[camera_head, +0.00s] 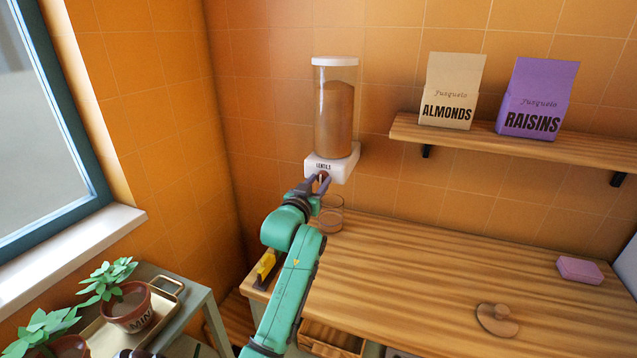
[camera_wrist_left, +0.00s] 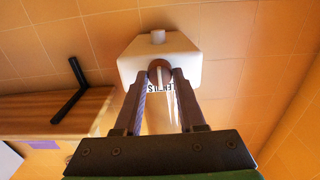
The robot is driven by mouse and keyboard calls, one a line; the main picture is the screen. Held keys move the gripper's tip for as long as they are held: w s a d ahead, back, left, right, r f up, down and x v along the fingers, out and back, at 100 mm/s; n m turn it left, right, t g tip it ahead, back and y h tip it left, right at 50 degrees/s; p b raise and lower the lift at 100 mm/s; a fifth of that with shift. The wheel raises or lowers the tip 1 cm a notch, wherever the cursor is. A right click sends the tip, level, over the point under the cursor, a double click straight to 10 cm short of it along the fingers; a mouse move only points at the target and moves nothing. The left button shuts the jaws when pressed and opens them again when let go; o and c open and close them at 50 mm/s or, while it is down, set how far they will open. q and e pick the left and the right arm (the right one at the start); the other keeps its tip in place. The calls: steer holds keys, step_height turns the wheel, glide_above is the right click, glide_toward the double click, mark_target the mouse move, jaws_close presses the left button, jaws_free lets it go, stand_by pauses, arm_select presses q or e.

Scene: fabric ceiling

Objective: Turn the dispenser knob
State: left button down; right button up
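The dispenser (camera_head: 335,120) is a clear cylinder of brown lentils with a white lid and a white base labelled "LENTILS", fixed on the tiled wall. Its small brown knob (camera_wrist_left: 159,66) is on the front of the base. My left gripper (camera_head: 321,181) reaches up to the base, its fingertips on either side of the knob. In the left wrist view the two fingers (camera_wrist_left: 160,80) close in on the knob and seem to touch it; they hide part of it. A white spout (camera_wrist_left: 158,37) shows under the base. My right gripper is not in view.
A clear glass (camera_head: 331,216) stands on the wooden counter (camera_head: 410,280) below the dispenser, close to my left wrist. A shelf (camera_head: 500,142) holds an almonds bag (camera_head: 450,92) and a raisins bag (camera_head: 538,97). Potted plants (camera_head: 128,306) stand lower left. The middle counter is clear.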

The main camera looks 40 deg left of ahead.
arm_select(q)
steer(key=m+p, duration=0.1)
steer(key=m, duration=0.2)
steer(key=shift+r+m, duration=0.15)
steer(key=shift+m, duration=1.15)
steer(key=shift+c, duration=2.4)
jaws_free()
steer(key=b+v, duration=0.3)
steer(key=v, duration=1.1)
steer(key=shift+s+b, duration=0.25)
steer(key=shift+b, duration=0.05)
steer(key=shift+d, duration=0.1)
